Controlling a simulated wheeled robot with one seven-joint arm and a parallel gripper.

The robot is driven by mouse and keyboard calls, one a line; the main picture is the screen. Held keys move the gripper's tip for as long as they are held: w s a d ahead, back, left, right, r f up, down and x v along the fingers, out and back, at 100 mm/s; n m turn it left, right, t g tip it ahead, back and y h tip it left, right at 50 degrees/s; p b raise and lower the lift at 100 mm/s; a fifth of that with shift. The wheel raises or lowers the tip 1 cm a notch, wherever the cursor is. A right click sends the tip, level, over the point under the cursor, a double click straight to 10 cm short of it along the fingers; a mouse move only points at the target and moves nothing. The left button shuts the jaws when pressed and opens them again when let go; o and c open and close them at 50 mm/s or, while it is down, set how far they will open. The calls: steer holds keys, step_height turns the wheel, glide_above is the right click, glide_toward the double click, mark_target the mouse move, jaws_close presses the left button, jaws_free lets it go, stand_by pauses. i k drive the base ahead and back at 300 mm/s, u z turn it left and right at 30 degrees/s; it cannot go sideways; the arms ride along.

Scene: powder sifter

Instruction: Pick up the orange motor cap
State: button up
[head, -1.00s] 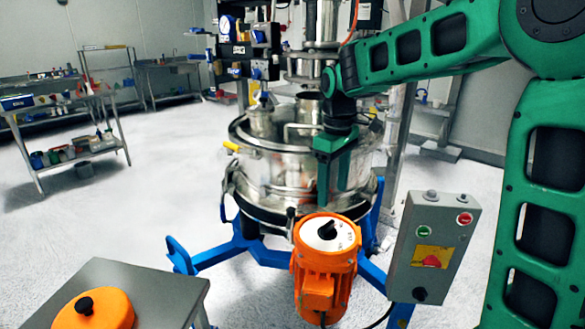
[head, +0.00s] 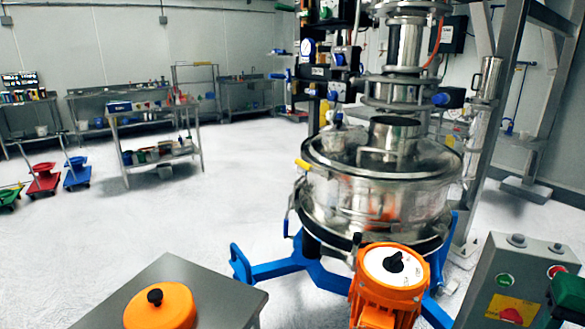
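The orange motor cap (head: 160,307) is a round orange lid with a black knob (head: 155,297) on top. It lies on the grey metal side table (head: 222,296) at the lower left of the head view, its lower edge cut off by the frame. My gripper is out of view. Only a small dark green piece of my arm shows at the lower right edge, far to the right of the cap.
The steel sifter (head: 378,195) stands on a blue frame (head: 290,268) right of the table. An orange motor (head: 392,285) with a white top is in front. A grey control box (head: 525,280) is at lower right. Open floor (head: 110,230) lies behind the table.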

mark_target(163, 305)
steer(key=u, duration=2.25)
steer(key=k, duration=0.1)
steer(key=z, duration=0.8)
